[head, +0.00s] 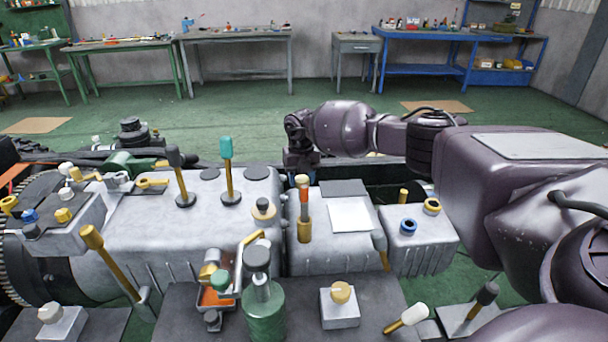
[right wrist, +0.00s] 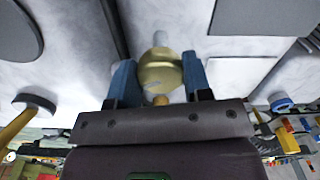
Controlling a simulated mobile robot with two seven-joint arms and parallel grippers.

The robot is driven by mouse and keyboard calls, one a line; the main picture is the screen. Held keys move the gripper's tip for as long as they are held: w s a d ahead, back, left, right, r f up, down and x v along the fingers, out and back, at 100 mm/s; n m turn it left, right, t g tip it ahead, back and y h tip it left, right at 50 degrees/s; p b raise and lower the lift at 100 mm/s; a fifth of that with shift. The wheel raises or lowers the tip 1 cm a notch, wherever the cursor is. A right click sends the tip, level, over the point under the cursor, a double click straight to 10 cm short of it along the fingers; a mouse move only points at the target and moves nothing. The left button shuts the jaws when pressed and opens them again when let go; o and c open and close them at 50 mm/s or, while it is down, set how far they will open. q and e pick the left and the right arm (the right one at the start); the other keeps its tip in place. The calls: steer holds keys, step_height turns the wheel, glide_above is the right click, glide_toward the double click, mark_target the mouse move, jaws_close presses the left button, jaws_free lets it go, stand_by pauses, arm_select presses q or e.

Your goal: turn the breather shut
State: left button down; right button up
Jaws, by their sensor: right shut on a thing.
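A round brass cap, which I take to be the breather (right wrist: 158,72), sits on the grey housing in the right wrist view. My right gripper (right wrist: 160,82) has its two blue fingers on either side of this cap and is shut on it. A pale stub shows beyond the cap. In the head view my right gripper (head: 302,172) reaches down to the middle of the housing from behind. A post with an orange band (head: 303,196) and a brass base stands there and partly hides the grip. The cap's turn angle is unclear. My left gripper is not in view.
A black-topped lever (head: 175,158) and a teal-topped lever (head: 226,150) stand left of the grip. A white plate (head: 351,215) lies to its right, then a blue ring cap (head: 408,227). A green bottle-like part (head: 265,312) stands in front. Benches line the back wall.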

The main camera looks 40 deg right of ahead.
steer(key=shift+r+m, duration=0.3)
steer(key=shift+m, duration=0.2)
steer(key=shift+m+p, duration=0.6)
steer(key=shift+m, duration=0.2)
steer(key=shift+f+m+p, duration=0.1)
steer(key=shift+m+p, duration=0.3)
steer(key=shift+m, duration=0.6)
steer(key=shift+d+f, duration=0.1)
steer(key=o, duration=0.9)
